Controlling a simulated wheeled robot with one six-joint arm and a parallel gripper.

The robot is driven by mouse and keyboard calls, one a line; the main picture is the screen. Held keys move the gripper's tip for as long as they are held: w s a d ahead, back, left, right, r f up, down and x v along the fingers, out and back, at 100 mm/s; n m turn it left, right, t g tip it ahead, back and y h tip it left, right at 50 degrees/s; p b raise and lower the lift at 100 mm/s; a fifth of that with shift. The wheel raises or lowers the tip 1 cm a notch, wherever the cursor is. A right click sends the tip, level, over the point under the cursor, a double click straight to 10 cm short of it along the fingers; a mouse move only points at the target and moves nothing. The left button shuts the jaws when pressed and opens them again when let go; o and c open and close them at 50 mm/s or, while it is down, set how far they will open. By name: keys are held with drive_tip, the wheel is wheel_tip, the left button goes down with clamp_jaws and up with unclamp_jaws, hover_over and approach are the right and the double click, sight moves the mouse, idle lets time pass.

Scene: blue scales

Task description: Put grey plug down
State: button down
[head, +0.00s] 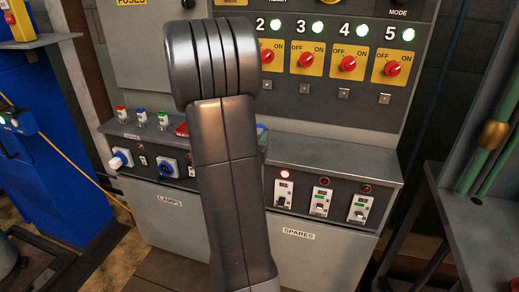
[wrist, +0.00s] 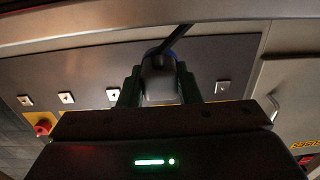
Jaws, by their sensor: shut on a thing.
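My gripper (wrist: 160,74) shows in the wrist view with its two dark fingers on either side of a grey plug (wrist: 159,88). It is shut on the plug. The plug has a blue part at its far end, and a dark cable runs from it up and to the right. In the head view my own arm covers the middle of the picture, and the gripper and plug are hidden behind it. What lies directly beneath the plug cannot be told.
A sloped grey console (head: 320,160) with white breaker switches stands below an upright panel of red knobs (head: 348,64). At its left are a white plug (head: 121,158) and a blue socket (head: 168,168). Green pipes (head: 490,150) stand at the right, blue cabinets (head: 50,140) at the left.

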drive_tip(key=shift+f+b, duration=0.45)
drive_tip(key=shift+f, duration=1.3)
drive_tip(key=shift+f, duration=0.15)
drive_tip(key=c, duration=1.1)
unclamp_jaws()
drive_tip(key=shift+o, duration=0.2)
drive_tip(key=shift+r, duration=0.25)
drive_tip(key=v, duration=1.2)
